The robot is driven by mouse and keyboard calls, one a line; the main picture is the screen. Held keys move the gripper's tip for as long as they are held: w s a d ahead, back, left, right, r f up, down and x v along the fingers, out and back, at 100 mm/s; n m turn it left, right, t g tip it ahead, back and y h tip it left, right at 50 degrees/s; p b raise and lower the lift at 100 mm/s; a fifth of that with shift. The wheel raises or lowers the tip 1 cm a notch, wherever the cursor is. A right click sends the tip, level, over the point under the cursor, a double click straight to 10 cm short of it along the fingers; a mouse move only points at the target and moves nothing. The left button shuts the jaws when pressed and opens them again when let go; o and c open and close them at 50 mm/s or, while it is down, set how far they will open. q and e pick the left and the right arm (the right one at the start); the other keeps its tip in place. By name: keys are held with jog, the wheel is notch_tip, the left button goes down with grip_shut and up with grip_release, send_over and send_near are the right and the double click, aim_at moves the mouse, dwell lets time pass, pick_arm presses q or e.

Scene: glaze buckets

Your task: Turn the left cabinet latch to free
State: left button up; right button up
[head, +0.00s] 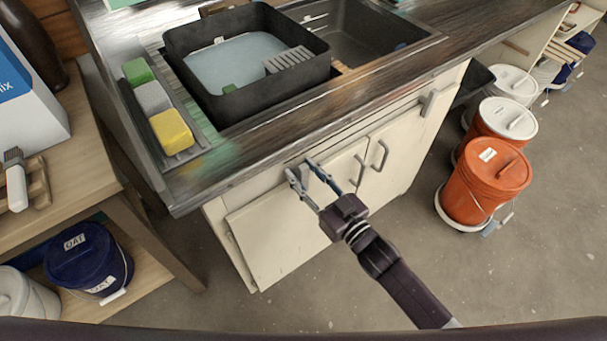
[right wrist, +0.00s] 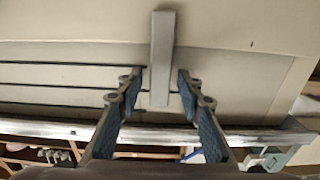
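The left cabinet latch (right wrist: 162,48) is a plain grey-beige bar on the pale cabinet front in the right wrist view. Its end lies between the two fingertips of my right gripper (right wrist: 158,84), with a visible gap on each side. In the head view my right gripper (head: 301,169) is open at the upper left of the cabinet front (head: 275,232), just under the counter edge. I cannot make out the left latch there. My left gripper is not in view.
A similar latch (head: 430,102) and two door handles (head: 380,155) are farther right on the cabinet. The counter (head: 330,98) overhangs the front and holds a black basin (head: 190,75). Orange buckets (head: 482,185) stand on the floor at right.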

grip_shut()
dwell(0.3)
jog(key=n, duration=0.3)
jog(key=shift+s+a+p, duration=0.2)
jog(key=shift+a+p, duration=0.15)
jog(key=shift+s+a+f+n, duration=0.1)
jog(key=shift+a+f+n, duration=0.05)
jog(key=shift+n, duration=0.8)
jog(key=shift+s+a+f+n, duration=0.1)
jog(key=shift+f+n, duration=0.05)
jog(key=shift+n, duration=0.8)
grip_release()
